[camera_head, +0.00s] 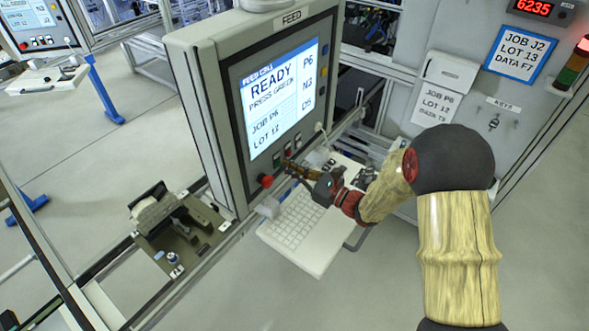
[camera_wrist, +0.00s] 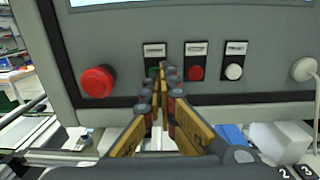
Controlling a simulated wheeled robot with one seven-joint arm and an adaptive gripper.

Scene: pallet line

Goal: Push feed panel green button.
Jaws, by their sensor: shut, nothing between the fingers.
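The feed panel (camera_head: 232,120) is a grey box with a lit screen reading READY, PRESS GREEN. Its green button (camera_wrist: 152,72) is in the wrist view, left of the red and white buttons and partly hidden by my fingertips. My gripper (camera_wrist: 167,74) is shut and empty, with its fingertips right in front of the green button, slightly to its right. Whether they touch it cannot be told. In the head view my gripper (camera_head: 288,165) reaches the lower edge of the panel face.
A large red mushroom button (camera_wrist: 97,81) is left of the green one; a red button (camera_wrist: 196,72) and a white button (camera_wrist: 233,71) are close on the right. A cable plug (camera_wrist: 304,69) is further right. A keyboard (camera_head: 295,222) lies below my gripper.

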